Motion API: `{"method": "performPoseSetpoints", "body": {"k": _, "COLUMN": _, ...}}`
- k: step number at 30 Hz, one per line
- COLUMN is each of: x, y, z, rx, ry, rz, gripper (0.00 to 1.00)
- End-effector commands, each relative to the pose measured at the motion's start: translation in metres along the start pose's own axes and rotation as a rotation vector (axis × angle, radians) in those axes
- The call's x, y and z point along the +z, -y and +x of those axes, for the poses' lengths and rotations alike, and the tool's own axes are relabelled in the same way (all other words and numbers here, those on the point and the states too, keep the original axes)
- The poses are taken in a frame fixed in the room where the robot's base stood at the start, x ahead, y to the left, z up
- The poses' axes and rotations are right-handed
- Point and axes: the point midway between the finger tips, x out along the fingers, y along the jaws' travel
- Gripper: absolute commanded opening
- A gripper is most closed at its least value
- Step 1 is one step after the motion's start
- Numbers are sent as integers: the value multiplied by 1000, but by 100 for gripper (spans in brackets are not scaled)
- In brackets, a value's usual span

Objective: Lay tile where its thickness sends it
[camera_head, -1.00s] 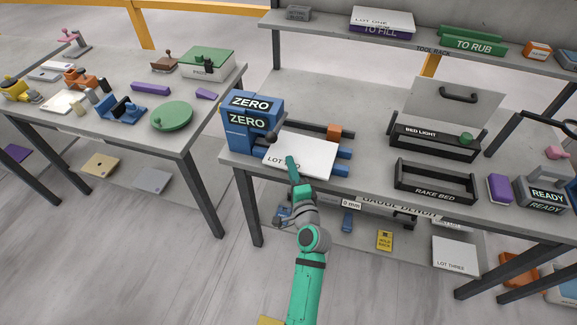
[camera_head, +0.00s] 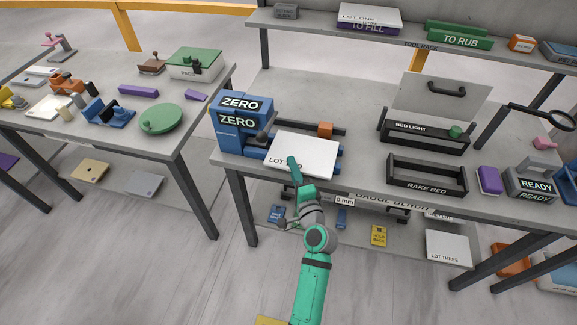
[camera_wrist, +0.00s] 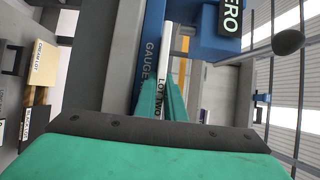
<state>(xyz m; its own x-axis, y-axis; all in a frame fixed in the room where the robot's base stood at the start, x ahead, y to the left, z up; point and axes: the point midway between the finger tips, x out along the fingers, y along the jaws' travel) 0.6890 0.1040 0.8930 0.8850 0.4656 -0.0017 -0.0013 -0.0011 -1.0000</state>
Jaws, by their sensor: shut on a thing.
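The white tile marked LOT TWO (camera_head: 310,152) lies at the blue gauge's (camera_head: 238,122) arms, just right of its ZERO block. Whether it rests on the gauge or hangs just above it I cannot tell. My gripper (camera_head: 293,165) is shut on the tile's near edge. The wrist view shows the tile edge-on (camera_wrist: 166,62) between my green fingers (camera_wrist: 163,97), with part of its lettering covered.
An orange block (camera_head: 325,129) sits behind the tile. A purple block (camera_head: 489,180) and the READY box (camera_head: 530,183) stand farther right. A LOT THREE tile (camera_head: 448,248) lies on the lower shelf. The bench between gauge and trays is clear.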

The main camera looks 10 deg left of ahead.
Motion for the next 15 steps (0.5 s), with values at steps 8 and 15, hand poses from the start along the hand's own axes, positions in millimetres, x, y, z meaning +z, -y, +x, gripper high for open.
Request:
{"method": "performPoseSetpoints", "body": {"k": 8, "x": -10, "y": 2, "z": -5, "rx": -4, "ry": -3, "rz": 0, "gripper": 0}}
{"method": "performPoseSetpoints", "body": {"k": 15, "x": -13, "y": 2, "z": -8, "rx": -4, "ry": 3, "rz": 0, "gripper": 0}}
